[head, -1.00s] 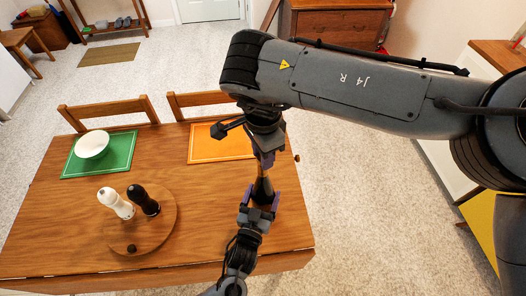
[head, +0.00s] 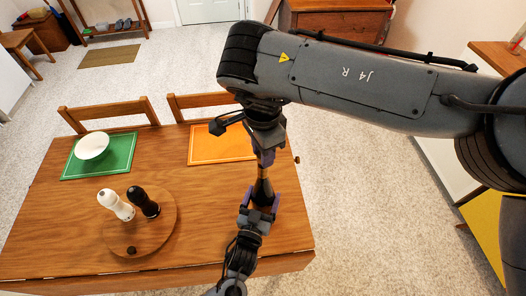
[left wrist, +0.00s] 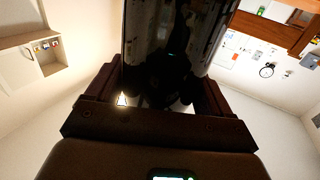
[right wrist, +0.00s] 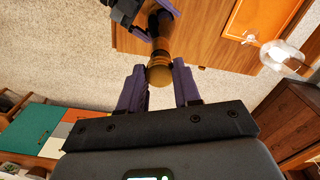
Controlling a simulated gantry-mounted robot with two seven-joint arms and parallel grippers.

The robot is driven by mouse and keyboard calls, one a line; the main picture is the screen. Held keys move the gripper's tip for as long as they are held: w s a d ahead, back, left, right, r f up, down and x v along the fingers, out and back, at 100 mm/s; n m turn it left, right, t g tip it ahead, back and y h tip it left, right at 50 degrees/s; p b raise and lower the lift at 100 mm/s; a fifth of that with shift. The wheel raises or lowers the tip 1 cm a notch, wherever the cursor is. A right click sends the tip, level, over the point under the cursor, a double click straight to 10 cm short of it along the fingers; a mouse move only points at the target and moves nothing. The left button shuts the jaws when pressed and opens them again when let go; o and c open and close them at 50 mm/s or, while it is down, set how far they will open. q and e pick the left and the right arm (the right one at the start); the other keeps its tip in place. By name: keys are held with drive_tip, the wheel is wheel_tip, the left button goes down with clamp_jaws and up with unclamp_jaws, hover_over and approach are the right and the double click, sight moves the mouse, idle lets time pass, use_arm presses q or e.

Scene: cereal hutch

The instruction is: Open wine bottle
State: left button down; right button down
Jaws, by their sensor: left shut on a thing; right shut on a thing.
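The dark wine bottle (head: 262,190) stands roughly upright, slightly tilted, by the right side of the table (head: 215,225). My left gripper (head: 259,200) is shut around its body from below; in the left wrist view the dark bottle (left wrist: 172,65) fills the space between the fingers. My right gripper (head: 265,158) comes down from above and is shut on the bottle's top end. In the right wrist view the gold-brown top (right wrist: 160,72) sits between the purple fingers. I cannot tell whether these fingers grip the cork or only the neck. The lower bottle is hidden by my left gripper.
A round wooden board (head: 124,238) carries a white shaker (head: 117,205) and a black shaker (head: 144,202). A white bowl (head: 92,145) sits on a green mat (head: 117,152). An orange mat (head: 220,146) lies at the back. Two chairs stand behind. The middle of the table is clear.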

drive_tip(key=shift+r, duration=0.35)
drive_tip(key=shift+r, duration=2)
use_arm(q)
unclamp_jaws()
use_arm(e)
drive_tip(key=shift+r+p, duration=0.65)
use_arm(q)
drive_tip(key=v, duration=1.2)
